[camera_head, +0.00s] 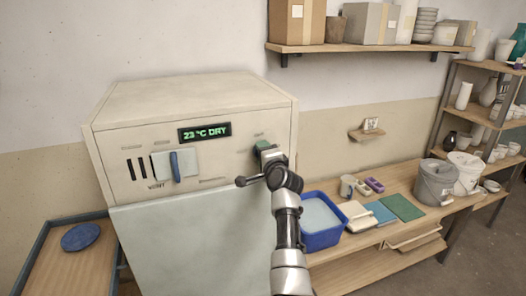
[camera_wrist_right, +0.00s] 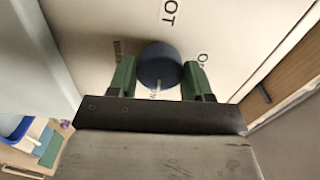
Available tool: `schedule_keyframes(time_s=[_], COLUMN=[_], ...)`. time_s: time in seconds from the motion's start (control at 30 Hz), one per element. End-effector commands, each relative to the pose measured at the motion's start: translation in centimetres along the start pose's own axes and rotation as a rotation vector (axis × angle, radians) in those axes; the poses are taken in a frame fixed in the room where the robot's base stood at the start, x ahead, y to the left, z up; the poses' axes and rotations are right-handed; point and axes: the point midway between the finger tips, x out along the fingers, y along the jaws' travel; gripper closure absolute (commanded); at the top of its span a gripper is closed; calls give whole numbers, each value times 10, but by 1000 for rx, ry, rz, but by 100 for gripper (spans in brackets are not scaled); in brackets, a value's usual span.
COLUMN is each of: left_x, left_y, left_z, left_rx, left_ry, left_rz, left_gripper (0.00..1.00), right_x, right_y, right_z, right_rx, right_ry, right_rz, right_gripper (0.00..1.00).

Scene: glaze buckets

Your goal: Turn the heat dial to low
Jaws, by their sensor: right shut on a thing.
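A cream drying cabinet (camera_head: 190,98) stands at the left, with a green-lit display (camera_head: 204,132) reading "23 °C DRY". The heat dial (camera_wrist_right: 160,64) is a round dark blue knob on the panel in the right wrist view, with a white mark at its lower edge. Small panel lettering around it is only partly readable, ending in "OT" above. My right gripper (camera_wrist_right: 158,78) has its green fingers on either side of the dial and is shut on it. In the head view my right gripper (camera_head: 267,152) covers the dial. My left gripper is not in view.
A blue-handled vent slider (camera_head: 175,166) sits left on the panel. A blue tub (camera_head: 321,235), cards and grey and white buckets (camera_head: 435,182) stand on the wooden bench to the right. A shelf (camera_head: 370,47) with boxes hangs above.

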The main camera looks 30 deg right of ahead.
Motion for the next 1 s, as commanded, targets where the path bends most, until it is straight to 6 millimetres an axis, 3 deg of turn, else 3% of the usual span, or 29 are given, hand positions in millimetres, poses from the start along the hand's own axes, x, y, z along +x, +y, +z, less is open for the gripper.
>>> schedule_keyframes(time_s=[0.67,0.7,0.8,0.87,1.0], left_x=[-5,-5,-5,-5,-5], left_y=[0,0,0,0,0], left_z=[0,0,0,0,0], left_rx=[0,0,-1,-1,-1], left_ry=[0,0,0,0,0], left_rz=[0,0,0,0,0], left_gripper=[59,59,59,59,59], right_x=[0,0,0,0,0], right_y=[0,0,0,0,0], right_z=[0,0,0,0,0], right_rx=[67,67,66,66,66], right_ry=[1,1,1,1,0], right_rz=[0,0,0,0,0], right_gripper=[74,49,33,24,24])
